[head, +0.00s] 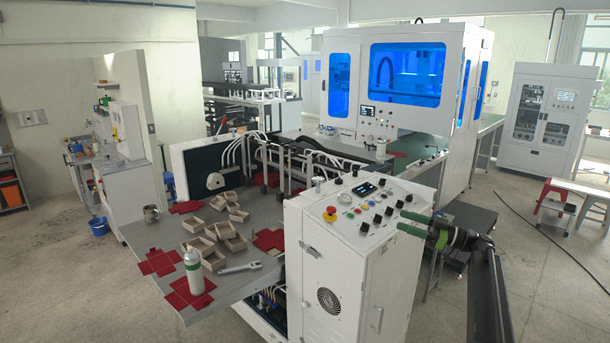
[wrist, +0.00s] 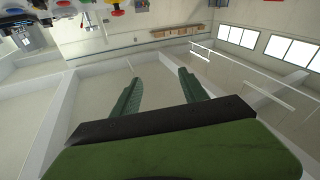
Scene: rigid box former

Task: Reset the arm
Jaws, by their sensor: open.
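My gripper (head: 404,222) shows in the head view at the right, in front of the control cabinet's (head: 345,215) panel. Its two green fingers point left and are spread apart with nothing between them. In the wrist view my gripper (wrist: 160,76) is also open and empty, its fingers standing apart over a view of pale floor and walls. My dark arm rises from the lower right of the head view. Whether the fingers touch the cabinet cannot be told from the head view.
The cabinet top carries several knobs, a red emergency button (head: 330,214) and a small screen. A grey table (head: 150,232) to the left holds small open boxes, red card blanks, a white bottle (head: 194,272) and a wrench (head: 240,268). Open floor (head: 540,250) lies at right.

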